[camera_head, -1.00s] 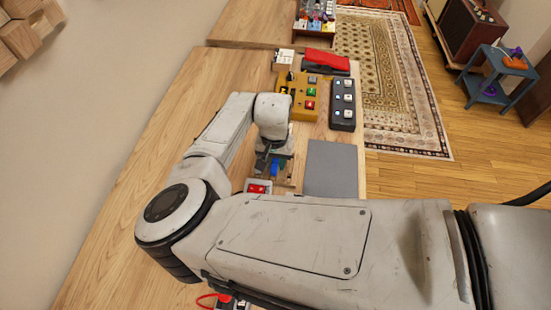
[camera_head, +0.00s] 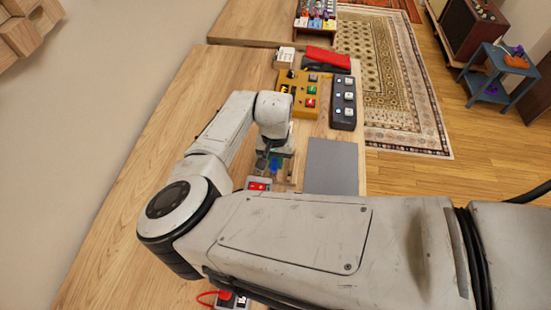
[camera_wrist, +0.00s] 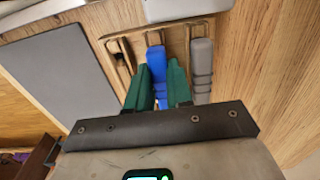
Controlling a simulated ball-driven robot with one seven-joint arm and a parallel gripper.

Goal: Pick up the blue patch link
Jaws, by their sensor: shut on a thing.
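The blue patch link (camera_wrist: 157,66) stands in a small wooden rack (camera_wrist: 122,52) in the wrist view. My gripper (camera_wrist: 160,85) has its two green fingers on either side of the link and is shut on it. A grey link (camera_wrist: 201,68) sits beside it in the rack, just right of the right finger. In the head view the blue link (camera_head: 274,166) shows small beneath my gripper (camera_head: 270,160). My own arm hides part of the rack there.
A grey flat pad (camera_head: 331,166) lies right of the rack. A yellow pedal box (camera_head: 299,92) and a dark pedal box (camera_head: 343,103) stand beyond my gripper. A red-switched box (camera_head: 258,184) is close in front. The table's left side is clear.

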